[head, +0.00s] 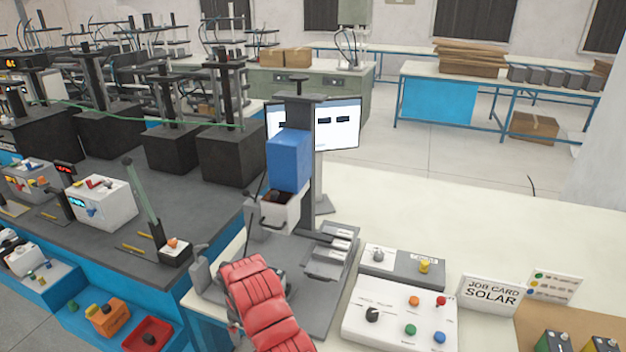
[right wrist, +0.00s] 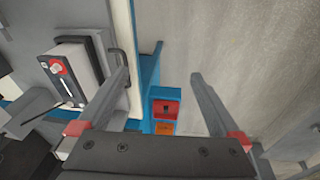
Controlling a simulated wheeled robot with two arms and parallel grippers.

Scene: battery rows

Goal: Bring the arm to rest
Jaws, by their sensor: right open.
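My right gripper (right wrist: 161,75) shows in the right wrist view with its two grey fingers spread wide apart. Nothing is between the fingers. Beyond the gap are a red bin (right wrist: 166,108) and an orange bin (right wrist: 163,128), at some distance and not touched. No gripper fingers can be made out in the head view, and my left gripper is not seen.
A grey press stand with a blue block (head: 289,159) rises from the bench. A white control box (head: 400,315) with coloured buttons and a job card (head: 490,293) stand at the right. The cream bench top (head: 430,215) behind them is clear.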

